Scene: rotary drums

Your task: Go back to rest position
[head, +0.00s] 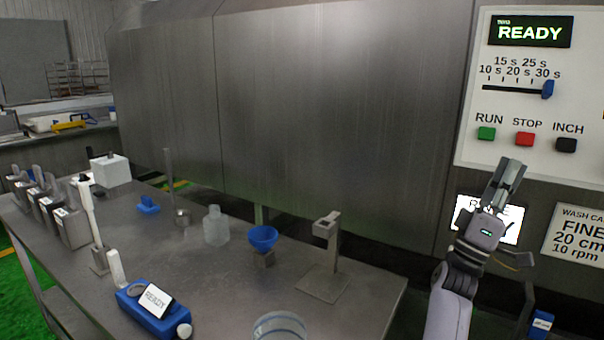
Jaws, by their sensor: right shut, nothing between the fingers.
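My right gripper (509,184) is in the head view at the right, raised in front of the steel machine's lower panel. Its fingers point up and are shut with nothing between them. It is below the control panel (560,100) and covers part of a white label (507,226). The panel has a READY display (530,31), a slider with a blue knob (548,89) near 30 s, and green RUN (486,133), red STOP (524,139) and black INCH (566,145) buttons. I cannot tell whether the gripper touches the panel. My left gripper is not in view.
A steel table (335,262) at the left holds a blue READY device (155,310), a blue funnel (262,238), a clear bottle (215,226), a stand (325,270) and several metal containers (70,226). A wash card (578,234) is at the far right.

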